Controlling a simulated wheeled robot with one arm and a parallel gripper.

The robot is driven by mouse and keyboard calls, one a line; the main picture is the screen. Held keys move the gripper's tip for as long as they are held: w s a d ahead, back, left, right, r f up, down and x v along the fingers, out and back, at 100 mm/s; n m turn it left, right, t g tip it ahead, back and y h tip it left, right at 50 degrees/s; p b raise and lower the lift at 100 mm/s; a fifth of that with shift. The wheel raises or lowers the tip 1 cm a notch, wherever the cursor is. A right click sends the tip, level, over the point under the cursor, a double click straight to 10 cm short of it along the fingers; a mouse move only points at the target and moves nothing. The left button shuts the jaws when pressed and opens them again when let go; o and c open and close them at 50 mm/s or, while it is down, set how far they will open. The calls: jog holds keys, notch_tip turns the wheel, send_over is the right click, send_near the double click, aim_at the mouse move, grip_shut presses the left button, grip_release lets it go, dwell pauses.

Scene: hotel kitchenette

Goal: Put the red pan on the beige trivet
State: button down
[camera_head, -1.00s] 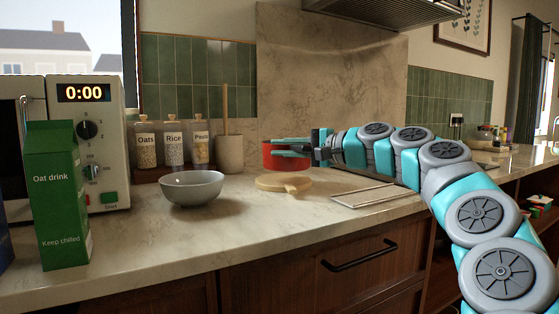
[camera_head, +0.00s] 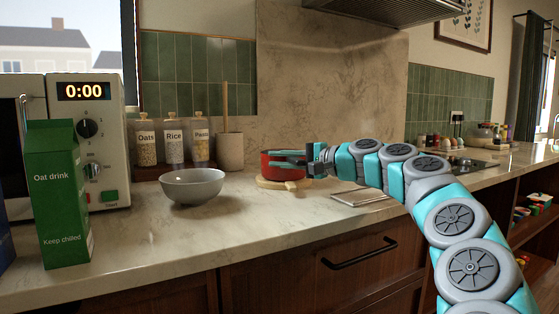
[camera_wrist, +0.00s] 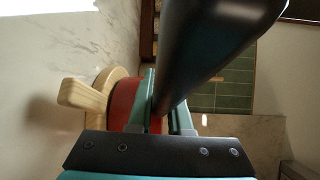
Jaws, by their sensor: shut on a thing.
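The red pan (camera_head: 272,172) is at the middle of the counter in the head view, over the round beige wooden trivet (camera_head: 263,185). In the wrist view the red side of the pan (camera_wrist: 121,100) lies right against the face of the trivet (camera_wrist: 84,95). I cannot tell whether the two touch or a thin gap remains. My gripper (camera_head: 286,158) is shut on the pan's black handle (camera_wrist: 210,50), which runs between its fingers (camera_wrist: 162,112). The pan looks level. My gripper hides part of it in the head view.
A grey bowl (camera_head: 192,186) stands left of the trivet. Storage jars (camera_head: 173,143) and a utensil crock (camera_head: 230,151) are behind. A flat rack-like item (camera_head: 360,195) lies to the right, under my arm. A green carton (camera_head: 60,200) and a microwave (camera_head: 100,150) are far left.

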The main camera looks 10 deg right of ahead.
jog(key=shift+f, duration=0.15)
jog(key=c, duration=0.8)
grip_release()
jog(key=shift+c, duration=0.2)
jog(key=shift+r, duration=0.2)
jog(key=b+v, duration=0.1)
jog(key=v, duration=1.1)
